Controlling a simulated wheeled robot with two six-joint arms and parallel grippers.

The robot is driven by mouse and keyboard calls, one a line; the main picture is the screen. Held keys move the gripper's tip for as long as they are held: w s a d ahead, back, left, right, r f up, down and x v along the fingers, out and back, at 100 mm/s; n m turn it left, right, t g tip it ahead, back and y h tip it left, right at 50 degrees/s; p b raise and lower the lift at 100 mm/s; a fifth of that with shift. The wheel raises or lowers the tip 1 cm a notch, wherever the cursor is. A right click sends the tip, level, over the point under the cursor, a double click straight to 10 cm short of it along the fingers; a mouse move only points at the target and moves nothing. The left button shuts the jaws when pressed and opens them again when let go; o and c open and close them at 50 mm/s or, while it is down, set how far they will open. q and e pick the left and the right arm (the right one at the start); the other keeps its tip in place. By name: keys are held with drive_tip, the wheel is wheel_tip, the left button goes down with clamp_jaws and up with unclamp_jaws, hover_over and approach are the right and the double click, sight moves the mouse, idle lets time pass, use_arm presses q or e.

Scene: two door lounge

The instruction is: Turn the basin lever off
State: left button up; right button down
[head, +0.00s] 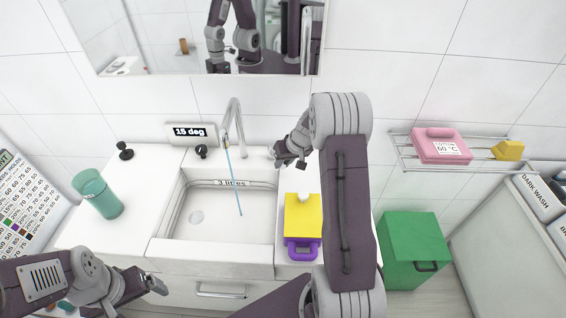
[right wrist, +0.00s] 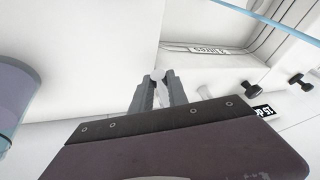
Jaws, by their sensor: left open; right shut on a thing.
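The white basin (head: 180,222) is set into the counter, with a chrome tap (head: 236,112) curving over it. A thin blue stream of water (head: 234,180) runs from the spout into the basin. My right gripper (head: 278,157) is at the back of the counter, just right of the tap. In the right wrist view my right gripper (right wrist: 158,88) is shut on a small pale, round-tipped piece (right wrist: 157,75), apparently the basin lever; its fingers hide most of it. My left gripper (head: 150,287) is open and empty in front of the counter, at lower left.
Two black knobs (head: 201,150) (head: 124,150) stand behind and left of the basin, near a "15 deg" display (head: 191,133). A teal cup (head: 98,194) stands on the left counter. A yellow-topped purple container (head: 303,220) stands right of the basin. A green box (head: 413,248) is further right.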

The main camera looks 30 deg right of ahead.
idle(0.4)
drive_tip(key=shift+a+m, duration=0.4)
drive_tip(key=shift+a, duration=0.05)
drive_tip(key=a+m+h+p, duration=0.1)
drive_tip(key=m+p, duration=0.1)
drive_tip(key=p, duration=0.1)
drive_tip(key=w+a+m+h+p, duration=0.1)
drive_tip(key=a+m+p, duration=0.1)
drive_tip(key=p, duration=0.2)
drive_tip(key=shift+w+a, duration=0.1)
drive_tip(key=shift+w, duration=0.05)
drive_tip(key=c, duration=1.4)
unclamp_jaws()
drive_tip(key=shift+o, duration=0.5)
drive_tip(key=shift+a, duration=0.15)
drive_tip(key=shift+r, duration=0.15)
